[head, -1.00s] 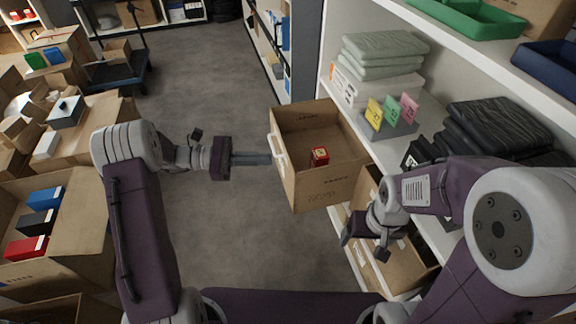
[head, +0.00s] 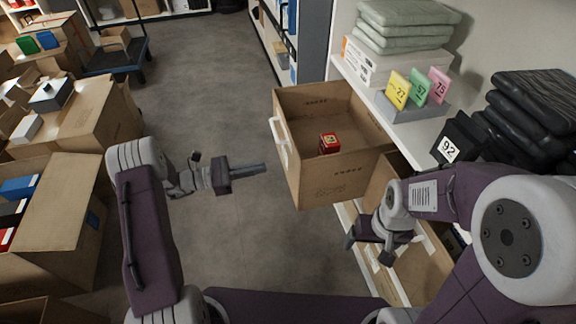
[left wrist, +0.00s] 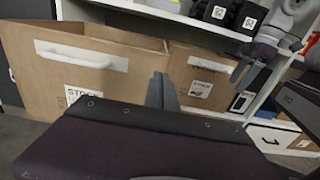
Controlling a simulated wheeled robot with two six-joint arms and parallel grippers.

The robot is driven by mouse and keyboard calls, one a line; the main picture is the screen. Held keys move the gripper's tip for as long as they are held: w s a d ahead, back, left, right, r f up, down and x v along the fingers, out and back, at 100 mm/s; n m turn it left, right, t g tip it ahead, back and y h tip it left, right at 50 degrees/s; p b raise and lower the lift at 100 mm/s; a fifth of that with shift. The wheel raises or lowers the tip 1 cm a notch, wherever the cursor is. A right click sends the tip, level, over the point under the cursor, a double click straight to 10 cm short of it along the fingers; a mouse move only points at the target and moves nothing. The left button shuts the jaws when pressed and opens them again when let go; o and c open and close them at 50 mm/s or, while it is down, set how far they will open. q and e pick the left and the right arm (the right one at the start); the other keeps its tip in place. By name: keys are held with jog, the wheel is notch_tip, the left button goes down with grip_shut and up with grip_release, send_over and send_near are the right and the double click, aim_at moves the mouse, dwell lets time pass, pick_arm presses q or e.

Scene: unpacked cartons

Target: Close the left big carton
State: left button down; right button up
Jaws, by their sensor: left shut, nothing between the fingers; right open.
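The left big carton (head: 323,185) is a brown open-topped box with a white handle (head: 280,143) on its front, standing out from the shelf. A small red box (head: 329,143) lies inside it. In the left wrist view the carton (left wrist: 50,80) fills the left side, with its handle and a label showing. My left gripper (head: 262,168) is shut and empty, pointing at the carton's front with a small gap in the head view; its fingers show in the left wrist view (left wrist: 162,92). My right gripper (head: 366,243) is open, below and right of the carton, near the lower shelf.
Another carton (left wrist: 200,75) with a white handle sits to the right on the same shelf unit. Above are coloured number cards (head: 418,88), folded green cloths and black bags. Open cartons (head: 60,215) stand at the left. The grey floor (head: 215,110) between is clear.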

aim_at(363, 149)
pick_arm(q)
jog(key=b+x, duration=0.3)
jog(key=x, duration=0.6)
jog(key=shift+d+f+b, duration=0.1)
jog(key=shift+d+b, duration=0.15)
jog(key=shift+b, duration=0.1)
jog(key=shift+w, duration=0.1)
pick_arm(e)
notch_tip(363, 149, down, 4)
jog(key=shift+f, duration=0.1)
pick_arm(q)
jog(key=shift+d, duration=0.1)
